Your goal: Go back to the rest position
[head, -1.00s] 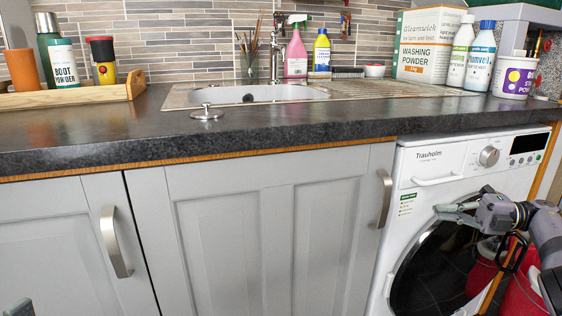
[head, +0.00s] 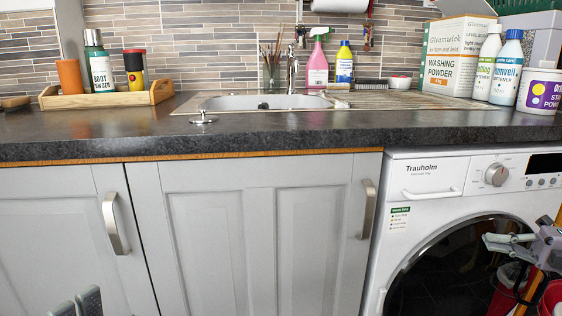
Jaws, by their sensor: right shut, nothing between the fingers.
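My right gripper (head: 494,242) is at the right edge in the head view, in front of the washing machine (head: 430,178). Its fingers are shut and empty, pointing left, apart from the worktop. The grey fingertips of my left gripper (head: 77,303) just show at the bottom left, in front of the cupboard doors. The rest of that gripper is cut off by the frame, and I cannot tell whether it is open or shut.
The dark worktop (head: 300,122) bears a wooden tray (head: 156,94) with bottles, a sink (head: 225,103), a washing powder box (head: 455,60) and softener bottles. Red items (head: 506,290) stand low at the right, partly hidden by my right arm. Space before the cupboard doors (head: 255,230) looks clear.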

